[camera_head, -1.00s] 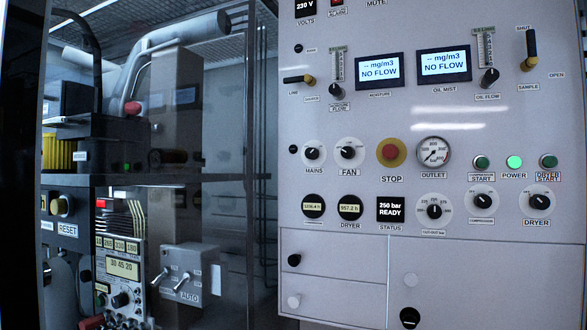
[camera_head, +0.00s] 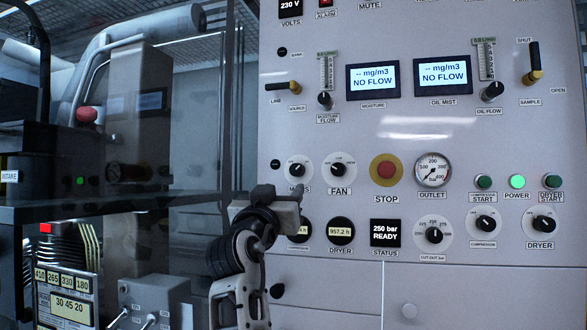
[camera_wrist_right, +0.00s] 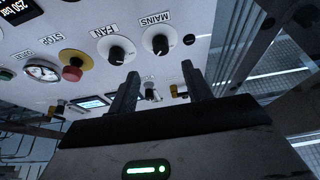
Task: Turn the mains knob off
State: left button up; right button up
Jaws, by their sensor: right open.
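The mains knob (camera_head: 297,170) is a black knob on a white round dial at the left of the panel, with its label partly hidden by my gripper in the head view. In the right wrist view the mains knob (camera_wrist_right: 160,44) shows upside down, ahead of the fingers. My right gripper (camera_head: 283,193) is just below the knob in the head view. In the right wrist view my right gripper (camera_wrist_right: 160,85) has its two dark fingers apart with nothing between them, and the knob lies beyond the gap, apart from the fingers. My left gripper is not in view.
The fan knob (camera_head: 338,170) sits right beside the mains knob, then the red stop button (camera_head: 386,171) and the outlet gauge (camera_head: 432,170). The dryer hour meter (camera_head: 341,230) is below. A glass-sided equipment rack with a shelf (camera_head: 130,205) stands left of the panel.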

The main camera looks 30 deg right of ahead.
aim_at(296, 173)
jog(key=p+x, duration=0.3)
jog(key=x, duration=0.6)
jog(key=shift+w+d+r, duration=0.15)
jog(key=shift+w+d, duration=0.05)
jog(key=shift+w, duration=0.1)
jog(key=shift+c, duration=0.3)
jog(key=c, duration=0.9)
